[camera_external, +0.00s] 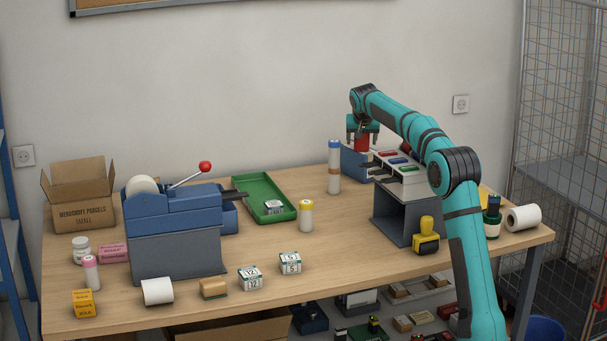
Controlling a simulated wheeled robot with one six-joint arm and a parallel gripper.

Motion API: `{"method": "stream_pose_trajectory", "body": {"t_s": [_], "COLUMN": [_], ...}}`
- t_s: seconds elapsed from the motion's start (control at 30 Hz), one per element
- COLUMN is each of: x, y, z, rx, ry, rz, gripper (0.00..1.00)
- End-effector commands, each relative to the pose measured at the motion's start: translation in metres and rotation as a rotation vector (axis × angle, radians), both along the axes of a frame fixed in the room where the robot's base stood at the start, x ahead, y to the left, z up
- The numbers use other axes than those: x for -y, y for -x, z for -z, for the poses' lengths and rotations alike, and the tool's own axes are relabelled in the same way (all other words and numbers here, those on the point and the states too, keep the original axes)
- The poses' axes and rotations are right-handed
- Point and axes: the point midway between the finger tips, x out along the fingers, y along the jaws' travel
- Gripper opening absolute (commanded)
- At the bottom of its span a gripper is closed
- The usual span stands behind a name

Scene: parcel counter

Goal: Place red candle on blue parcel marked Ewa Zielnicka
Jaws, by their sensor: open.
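A red candle (362,144) stands upright at the back of the table, over a blue block-shaped thing (352,164). It looks as if it rests on this blue thing, which may be the blue parcel; no name on it can be read. My gripper (362,131) points down from above at the candle's upper part, with its fingers open on either side of it. The candle's base and part of the blue thing are hard to make out behind the grey stand.
A grey stand with a white top (402,178) is close in front of my gripper. A blue-capped cylinder (334,170) stands just left. A green tray (262,193), a blue dispenser with a red-knobbed lever (180,240) and a yellow stamp (426,236) are also on the table.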

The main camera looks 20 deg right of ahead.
Motion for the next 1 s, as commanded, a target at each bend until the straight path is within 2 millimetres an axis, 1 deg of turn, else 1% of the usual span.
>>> {"method": "stream_pose_trajectory", "body": {"t_s": [0.13,0.27,0.6,0.7,0.83,1.0], "x": [0.000,-0.003,-0.016,-0.020,-0.023,-0.025], "y": [0.000,0.007,0.039,0.047,0.054,0.059], "z": [-0.003,-0.015,-0.069,-0.082,-0.095,-0.103], "rx": [0.000,0.001,0.002,0.001,0.000,0.000], "ry": [0.000,0.000,0.000,0.000,0.000,0.000], "rz": [0.000,-0.001,-0.001,0.000,0.000,0.000], "gripper": [0.70,0.70,0.70,0.70,0.70,0.70]}}
